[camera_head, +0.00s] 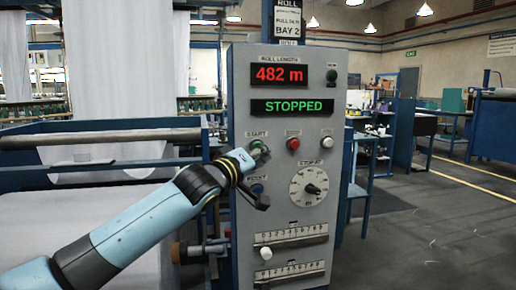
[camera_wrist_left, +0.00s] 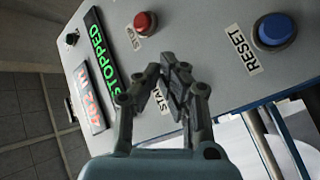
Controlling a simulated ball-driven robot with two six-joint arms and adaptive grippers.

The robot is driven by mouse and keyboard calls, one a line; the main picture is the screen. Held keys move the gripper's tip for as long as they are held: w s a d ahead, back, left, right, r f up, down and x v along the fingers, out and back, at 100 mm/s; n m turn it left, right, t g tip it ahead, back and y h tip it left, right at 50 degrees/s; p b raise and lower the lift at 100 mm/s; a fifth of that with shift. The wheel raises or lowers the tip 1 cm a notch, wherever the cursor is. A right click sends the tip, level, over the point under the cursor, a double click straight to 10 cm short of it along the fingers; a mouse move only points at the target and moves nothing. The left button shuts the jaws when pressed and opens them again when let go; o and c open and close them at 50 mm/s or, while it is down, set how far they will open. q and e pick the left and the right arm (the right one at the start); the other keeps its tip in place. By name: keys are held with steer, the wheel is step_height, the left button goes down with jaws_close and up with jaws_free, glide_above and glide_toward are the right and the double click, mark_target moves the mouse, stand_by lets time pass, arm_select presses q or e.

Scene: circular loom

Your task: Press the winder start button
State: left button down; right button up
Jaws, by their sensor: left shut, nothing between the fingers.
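The winder control panel (camera_head: 240,90) is a grey upright cabinet with a green "STOPPED" display (camera_head: 292,107). The green start button (camera_head: 256,144) shows partly at the panel's upper left, beside my left gripper (camera_head: 258,154). In the left wrist view the fingers of my left gripper (camera_wrist_left: 170,72) are shut and empty, in front of the partly covered "START" label (camera_wrist_left: 160,100). They hide the start button there, so I cannot tell whether they touch it. My right gripper is in neither view.
A red stop button (camera_wrist_left: 145,22) and a blue reset button (camera_wrist_left: 274,30) are close to the fingers. A white button (camera_head: 326,142), a dial (camera_head: 309,187) and a red "482 m" display (camera_head: 279,75) are on the panel. A steel roller (camera_head: 100,139) is at left.

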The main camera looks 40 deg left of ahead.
arm_select(q)
steer(key=shift+w+a, duration=0.3)
steer(key=shift+a, duration=0.05)
stand_by(0.6)
steer(key=shift+d, duration=0.1)
steer(key=shift+s+d, duration=0.6)
steer(key=s+d, duration=0.3)
steer(key=shift+s+d+p, duration=0.15)
steer(key=shift+d+p, duration=0.2)
steer(key=shift+d, duration=0.05)
stand_by(0.9)
